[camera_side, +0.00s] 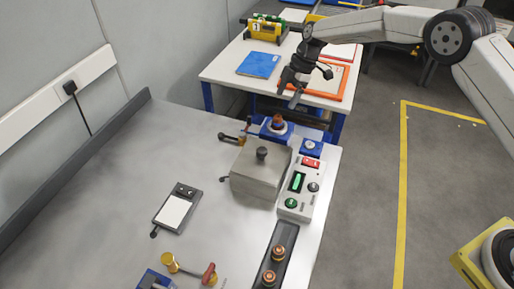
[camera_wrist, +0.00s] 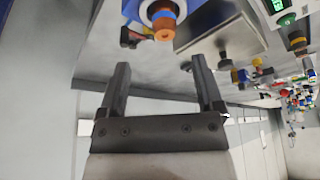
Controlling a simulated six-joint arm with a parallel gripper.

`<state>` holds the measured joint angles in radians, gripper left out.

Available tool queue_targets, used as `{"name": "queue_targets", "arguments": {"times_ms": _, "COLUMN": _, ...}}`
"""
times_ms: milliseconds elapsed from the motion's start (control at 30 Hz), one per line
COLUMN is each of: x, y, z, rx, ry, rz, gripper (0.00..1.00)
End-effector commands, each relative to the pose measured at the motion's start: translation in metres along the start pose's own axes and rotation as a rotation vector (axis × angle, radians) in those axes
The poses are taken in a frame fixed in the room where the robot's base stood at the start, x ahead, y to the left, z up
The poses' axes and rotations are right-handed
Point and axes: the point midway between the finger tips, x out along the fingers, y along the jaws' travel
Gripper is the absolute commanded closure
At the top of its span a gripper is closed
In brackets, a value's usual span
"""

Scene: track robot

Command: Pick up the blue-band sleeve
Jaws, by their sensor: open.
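A copper-orange sleeve (camera_wrist: 164,32) with a blue band shows at the top of the wrist view, beyond my fingertips. It appears to be the copper piece (camera_side: 277,121) standing upright in a blue fixture (camera_side: 265,131) at the work table's far edge in the side view, where its band is too small to read. My gripper (camera_side: 291,94) hangs above and behind that fixture, apart from the sleeve. In the wrist view my gripper's two fingers (camera_wrist: 160,66) are spread, with nothing between them.
A grey metal box (camera_side: 260,171) with a black knob and a control panel (camera_side: 299,188) stand beside the fixture. A black holder (camera_side: 287,236) carries copper pieces in front. A back table (camera_side: 222,70) holds a blue folder (camera_side: 259,64) and an orange-framed tray (camera_side: 346,85). The grey table's middle is mostly clear.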

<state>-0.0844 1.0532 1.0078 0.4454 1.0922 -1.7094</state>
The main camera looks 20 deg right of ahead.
Motion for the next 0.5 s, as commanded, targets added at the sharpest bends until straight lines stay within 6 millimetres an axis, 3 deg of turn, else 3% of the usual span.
{"name": "queue_targets", "arguments": {"times_ms": 300, "x": 0.023, "y": -0.001, "z": 0.000, "rx": 0.002, "ry": 0.000, "rz": -0.002, "gripper": 0.15}}
{"name": "queue_targets", "arguments": {"times_ms": 500, "x": 0.026, "y": -0.001, "z": 0.000, "rx": 0.003, "ry": 0.000, "rz": -0.001, "gripper": 0.15}}
